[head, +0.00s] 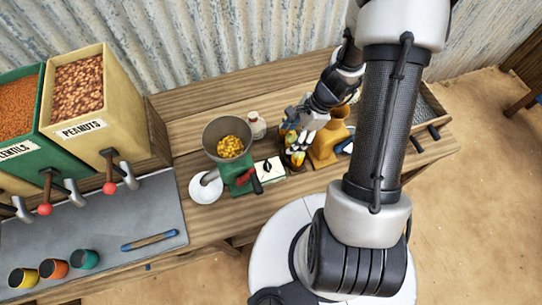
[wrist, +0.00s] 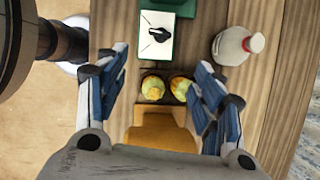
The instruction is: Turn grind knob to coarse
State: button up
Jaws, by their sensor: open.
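The grind knob is a black pointer (head: 267,166) on a white panel in front of the green grinder (head: 236,172). In the wrist view the knob (wrist: 159,35) sits near the top centre, its pointer to the left, on the white panel (wrist: 152,55) with dark marks too small to read. A grey hopper (head: 211,133) of yellow kernels tops the grinder. My gripper (head: 297,140) is open and empty, right of the knob in the head view. In the wrist view my open fingers (wrist: 160,75) frame the area just below the panel, apart from the knob.
Two small containers with yellow-green contents (wrist: 153,88) stand between my fingers and the panel's lower edge. A yellow-orange stand (head: 325,147) is beside them.

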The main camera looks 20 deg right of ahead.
aim_at(269, 164)
jog(key=b+x, duration=0.5)
jog(key=x, duration=1.2)
jog(key=shift+a+f+b, duration=0.15)
jog(key=shift+a+b, duration=0.05)
jog(key=shift+b, duration=0.2)
jog(key=shift+c, duration=0.2)
jog(key=c, duration=1)
